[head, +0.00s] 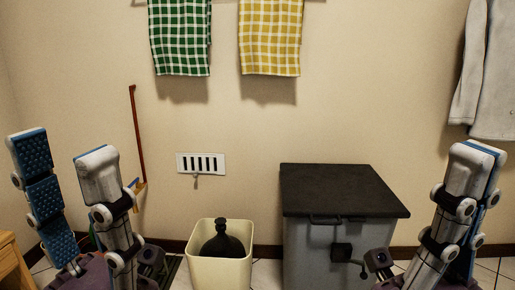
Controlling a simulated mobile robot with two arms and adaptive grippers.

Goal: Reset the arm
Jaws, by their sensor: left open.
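My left gripper (62,148) stands upright at the left of the head view. Its two fingers are spread apart, one showing a blue ribbed pad, the other a white back, with nothing between them. My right gripper (478,160) stands upright at the right edge of the view. Its fingers overlap from this angle, with a strip of blue pad showing behind the white one, so its opening is unclear. I see no object held in it.
A cream bin (218,270) with a dark bottle-like object (223,242) stands between the arms. Right of it is a grey cabinet with a dark top (340,188). Green (180,38) and yellow (270,38) checked towels hang above. A wooden edge (12,262) is at lower left.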

